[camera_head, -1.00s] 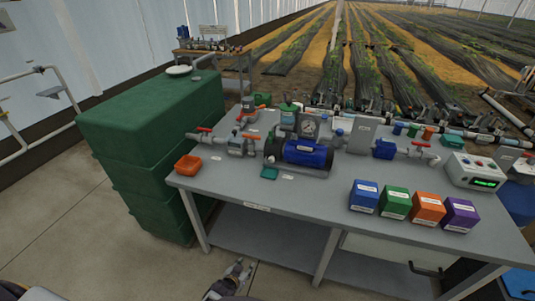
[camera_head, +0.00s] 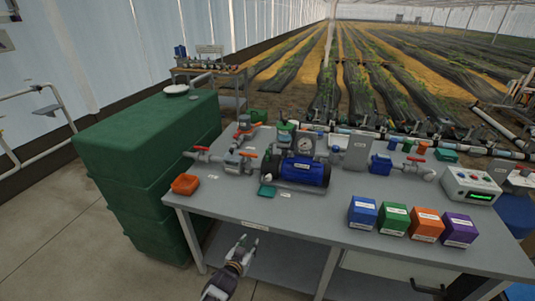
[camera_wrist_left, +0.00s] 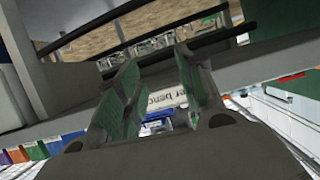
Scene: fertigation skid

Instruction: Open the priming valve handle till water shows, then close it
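Several red-orange valve handles sit on the pipework of the grey bench: one at the left inlet (camera_head: 200,148), one on the valve beside the pump (camera_head: 248,155), one higher behind it (camera_head: 250,127) and one at the right end (camera_head: 416,159). The labels are too small to tell which is the priming valve handle. The blue pump (camera_head: 303,173) stands in the middle with a round gauge (camera_head: 304,145) behind it. My left gripper (camera_head: 245,241) is open and empty in front of the bench's front edge, below the valves. Its parted fingers also show in the left wrist view (camera_wrist_left: 157,88). My right gripper is out of view.
The grey bench (camera_head: 330,222) has an orange tray (camera_head: 185,184) at its left corner. Blue (camera_head: 362,211), green, orange and purple boxes stand at the front right beside a control box (camera_head: 470,186). A large green tank (camera_head: 150,140) stands left of the bench.

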